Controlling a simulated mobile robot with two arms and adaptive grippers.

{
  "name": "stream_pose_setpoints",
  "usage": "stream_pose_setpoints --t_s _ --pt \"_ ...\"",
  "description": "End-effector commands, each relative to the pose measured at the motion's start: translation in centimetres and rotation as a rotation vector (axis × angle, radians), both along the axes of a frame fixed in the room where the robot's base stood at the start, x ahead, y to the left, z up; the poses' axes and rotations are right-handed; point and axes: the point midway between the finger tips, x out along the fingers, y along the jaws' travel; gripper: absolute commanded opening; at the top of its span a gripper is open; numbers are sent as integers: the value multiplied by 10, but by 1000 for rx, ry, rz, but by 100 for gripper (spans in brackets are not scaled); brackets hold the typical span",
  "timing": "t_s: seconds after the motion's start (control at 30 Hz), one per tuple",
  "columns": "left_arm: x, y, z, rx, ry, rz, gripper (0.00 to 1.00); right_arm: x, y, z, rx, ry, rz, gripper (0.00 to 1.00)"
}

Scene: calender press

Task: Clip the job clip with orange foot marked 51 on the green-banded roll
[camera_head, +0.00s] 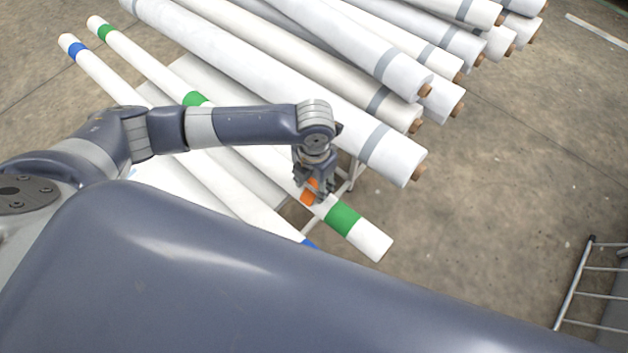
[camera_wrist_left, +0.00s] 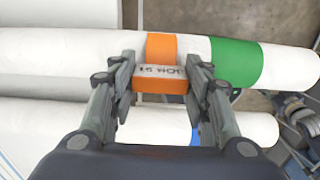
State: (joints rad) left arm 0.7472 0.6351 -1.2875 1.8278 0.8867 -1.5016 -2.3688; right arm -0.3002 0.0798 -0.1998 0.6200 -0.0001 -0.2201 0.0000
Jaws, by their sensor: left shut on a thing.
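The job clip (camera_wrist_left: 161,47) is orange, with a pale label that reads JOB 51 and an orange foot (camera_wrist_left: 160,86). My left gripper (camera_wrist_left: 160,77) is shut on the foot, one finger on each side. The clip's orange band lies across the white green-banded roll, beside its green band (camera_wrist_left: 235,63); whether it is fully seated I cannot tell. In the head view, the gripper (camera_head: 316,190) is over the near end of this roll (camera_head: 372,243), with the orange clip (camera_head: 308,192) partly hidden by the fingers.
A blue-banded roll (camera_head: 88,60) lies alongside, to the left. Stacked white rolls with grey bands (camera_head: 378,142) lie behind and to the right. A metal rack (camera_head: 578,285) stands at the right edge. The concrete floor (camera_head: 480,200) between is clear.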

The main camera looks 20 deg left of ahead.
Motion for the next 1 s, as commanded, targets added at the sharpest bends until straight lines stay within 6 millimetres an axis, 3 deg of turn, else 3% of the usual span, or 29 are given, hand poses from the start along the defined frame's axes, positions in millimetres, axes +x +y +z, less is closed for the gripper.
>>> stream_pose_setpoints --t_s 0.97,1.0 --pt "0 0 -7 0 0 0 28 0 0 -3 0 0 0 40" --pt "0 0 -7 0 0 0 46 0 0 -3 0 0 0 40"
